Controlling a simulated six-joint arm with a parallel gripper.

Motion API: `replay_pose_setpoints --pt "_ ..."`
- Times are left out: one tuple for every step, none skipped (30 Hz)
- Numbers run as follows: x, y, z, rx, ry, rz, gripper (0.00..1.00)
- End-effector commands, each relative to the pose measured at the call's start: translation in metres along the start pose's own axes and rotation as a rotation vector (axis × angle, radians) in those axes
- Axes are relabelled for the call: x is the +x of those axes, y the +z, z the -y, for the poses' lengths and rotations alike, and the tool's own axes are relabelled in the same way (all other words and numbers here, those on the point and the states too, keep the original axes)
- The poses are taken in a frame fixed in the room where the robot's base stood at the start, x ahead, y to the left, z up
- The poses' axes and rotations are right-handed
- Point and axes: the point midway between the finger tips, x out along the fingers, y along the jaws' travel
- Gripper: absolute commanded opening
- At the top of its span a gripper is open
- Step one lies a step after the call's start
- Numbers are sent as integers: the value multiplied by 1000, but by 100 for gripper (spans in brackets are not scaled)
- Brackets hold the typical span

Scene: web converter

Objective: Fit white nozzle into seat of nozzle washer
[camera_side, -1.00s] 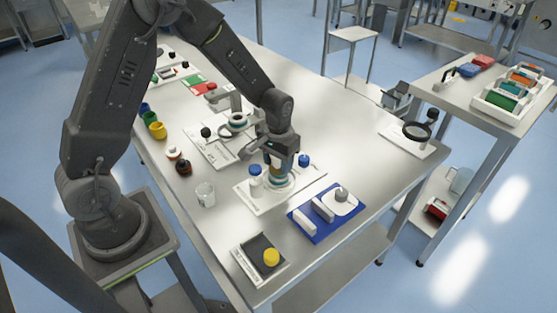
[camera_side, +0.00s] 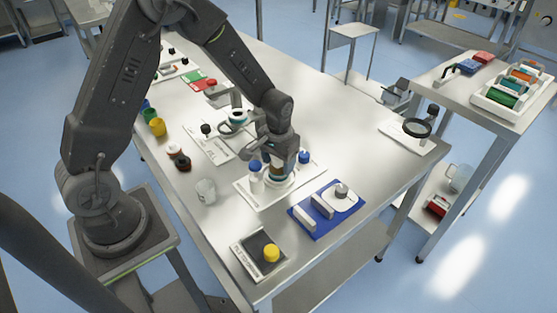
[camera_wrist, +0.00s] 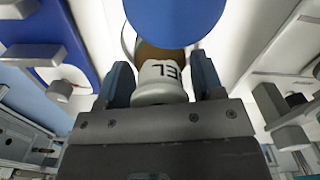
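The white nozzle (camera_wrist: 160,92) stands between my gripper's (camera_wrist: 163,85) two fingers in the wrist view. It bears dark lettering reading "EL", and a brown part shows behind it. The fingers appear to press on its sides. In the side view, my gripper (camera_side: 279,168) points down over the round fixture of the nozzle washer (camera_side: 263,205), a white base plate. The brown part shows just below the fingers, close to the ring. The seat is hidden under my gripper, so I cannot tell whether the nozzle is in it.
Blue-capped posts (camera_side: 255,170) and (camera_side: 304,158) stand close on both sides of my gripper. A blue mat (camera_side: 322,230) with white parts lies to the right. A dark tray with a yellow cap (camera_side: 271,252) is in front.

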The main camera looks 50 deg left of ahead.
Motion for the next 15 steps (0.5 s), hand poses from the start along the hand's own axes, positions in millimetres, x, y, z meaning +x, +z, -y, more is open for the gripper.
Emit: replay_pose_setpoints --pt "0 0 0 0 0 0 66" --pt "0 0 0 0 0 0 69" --pt "0 0 0 0 0 0 73" --pt "0 0 0 0 0 0 75" --pt "0 0 0 0 0 0 76" --pt "0 0 0 0 0 0 76" --pt "0 0 0 0 0 0 76" --pt "0 0 0 0 0 0 76" --pt "0 0 0 0 0 0 76" --pt "0 0 0 0 0 0 76" --pt "0 0 0 0 0 0 76" --pt "-1 0 0 0 0 0 76" --pt "-3 0 0 0 0 -1 76" --pt "-5 0 0 0 0 -1 76" --pt "-9 0 0 0 0 -2 76"
